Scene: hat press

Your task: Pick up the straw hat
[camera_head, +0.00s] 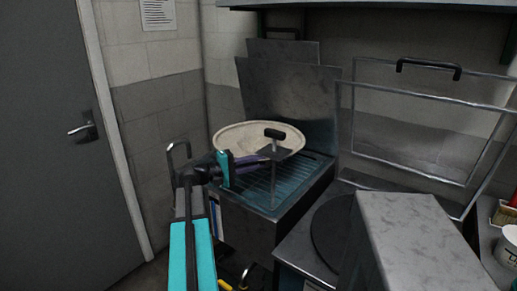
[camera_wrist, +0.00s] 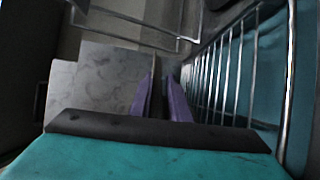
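The straw hat (camera_head: 245,133) is a pale, wide oval in the head view, above the ribbed top of a metal appliance and in front of its upright plate. My gripper (camera_head: 262,158), with purple fingers and a teal body, points right at the hat's near lower side. From this angle I cannot tell whether it touches the hat. The hat is not recognizable in the wrist view.
A black-handled lever (camera_head: 275,134) stands before the hat. The ribbed metal appliance (camera_head: 262,225) has an upright plate (camera_head: 290,100) behind. A framed lid (camera_head: 420,95) and a metal box (camera_head: 405,235) are at right. Metal bars (camera_wrist: 225,75) run close right of my fingers in the wrist view.

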